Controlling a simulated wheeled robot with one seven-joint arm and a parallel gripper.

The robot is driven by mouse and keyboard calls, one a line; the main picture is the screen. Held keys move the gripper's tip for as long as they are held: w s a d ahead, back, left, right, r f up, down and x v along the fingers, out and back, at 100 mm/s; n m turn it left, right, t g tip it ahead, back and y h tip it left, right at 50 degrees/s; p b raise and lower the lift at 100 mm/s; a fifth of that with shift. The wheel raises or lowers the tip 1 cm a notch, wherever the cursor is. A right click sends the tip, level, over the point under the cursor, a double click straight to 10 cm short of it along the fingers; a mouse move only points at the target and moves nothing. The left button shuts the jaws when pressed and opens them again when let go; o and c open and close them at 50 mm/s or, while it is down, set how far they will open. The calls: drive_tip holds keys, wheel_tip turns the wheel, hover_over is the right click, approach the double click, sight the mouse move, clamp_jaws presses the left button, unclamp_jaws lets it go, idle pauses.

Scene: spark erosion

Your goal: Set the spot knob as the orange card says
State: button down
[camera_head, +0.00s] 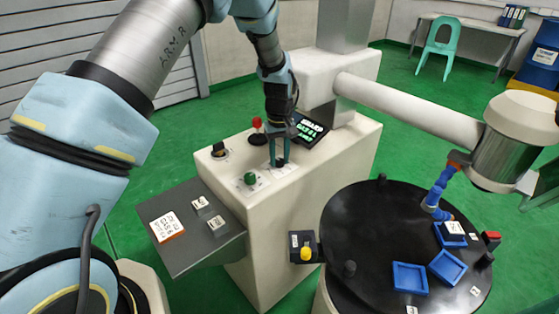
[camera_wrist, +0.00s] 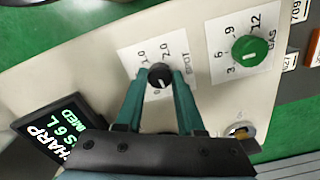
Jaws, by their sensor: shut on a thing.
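The spot knob (camera_wrist: 159,76) is small and black, on a white plate marked SPOT, with 1.0 and 2.0 readable on its scale. A pale mark shows on its face; its exact setting is hard to read. My gripper (camera_head: 279,160) is over the cabinet top, its two teal fingers on either side of the knob and shut on it. The fingers hide part of the plate. The orange-edged card (camera_head: 166,226) lies on the grey side shelf (camera_head: 190,255); its handwriting seems to include "GAS 6", the rest too small to read.
A green gas knob (camera_wrist: 250,48) with 3 to 12 marks sits beside the spot plate. A lit screen (camera_head: 309,129) and a red-topped lever (camera_head: 257,124) stand close to my gripper. A black round table (camera_head: 370,225) with blue trays is at right.

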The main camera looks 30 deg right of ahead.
sight(279, 160)
drive_tip(key=m+b, duration=0.1)
drive_tip(key=m, duration=0.2)
drive_tip(key=shift+m, duration=0.3)
drive_tip(key=shift+m+b, duration=0.55)
drive_tip(key=shift+m, duration=1.25)
drive_tip(key=c, duration=0.5)
unclamp_jaws()
drive_tip(key=shift+r, duration=0.1)
wheel_tip(279, 160, up, 11)
drive_tip(key=shift+f+b, duration=0.15)
drive_tip(key=shift+b, duration=1.1)
